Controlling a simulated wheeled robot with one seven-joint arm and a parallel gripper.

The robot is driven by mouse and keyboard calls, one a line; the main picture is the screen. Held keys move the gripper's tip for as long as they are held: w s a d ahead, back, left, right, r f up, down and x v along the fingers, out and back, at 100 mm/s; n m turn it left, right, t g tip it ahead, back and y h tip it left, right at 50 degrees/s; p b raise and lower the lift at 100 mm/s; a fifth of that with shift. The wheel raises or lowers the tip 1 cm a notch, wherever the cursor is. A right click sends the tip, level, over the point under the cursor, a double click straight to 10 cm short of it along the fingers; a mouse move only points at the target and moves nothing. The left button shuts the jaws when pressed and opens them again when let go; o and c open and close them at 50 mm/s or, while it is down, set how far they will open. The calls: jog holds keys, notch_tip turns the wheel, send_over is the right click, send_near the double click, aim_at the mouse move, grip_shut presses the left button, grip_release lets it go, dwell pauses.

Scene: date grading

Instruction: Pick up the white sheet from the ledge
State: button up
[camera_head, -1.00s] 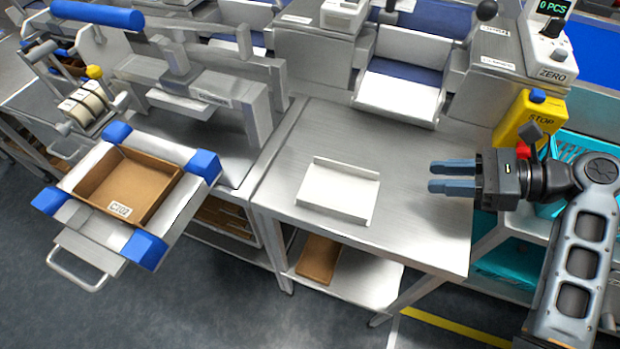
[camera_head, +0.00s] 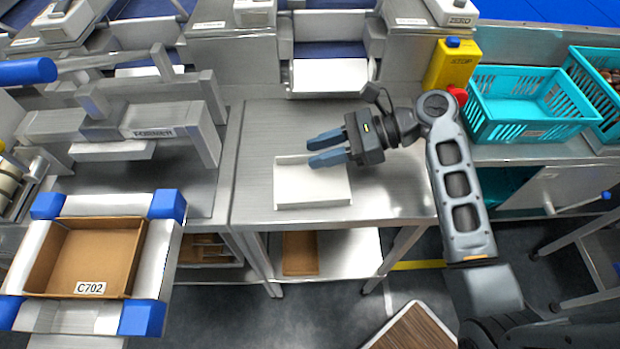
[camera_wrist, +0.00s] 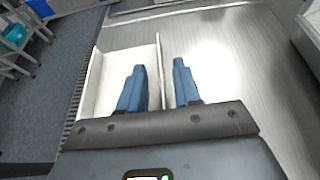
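The only loose white piece I see on the steel ledge (camera_head: 385,195) is a shallow white sheet (camera_head: 310,190) with upturned edges. It lies flat on the ledge. My gripper (camera_head: 312,151) is over its far edge, with the two blue fingers apart and nothing held. In the wrist view the sheet (camera_wrist: 106,80) is at left, and its raised edge runs between the spread fingers (camera_wrist: 159,63). The left finger overlaps the sheet's inside and the right one the bare steel. I cannot tell how high the fingers are above it.
A brown carton (camera_head: 85,255) marked C702 sits in a blue-cornered holder at left. A former press (camera_head: 150,125) stands behind it. A white chute (camera_head: 330,75), a yellow stop box (camera_head: 450,65) and a teal crate (camera_head: 525,105) are behind and right. The ledge right of the sheet is clear.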

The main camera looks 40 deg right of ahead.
jog(key=shift+x, duration=0.9)
grip_shut()
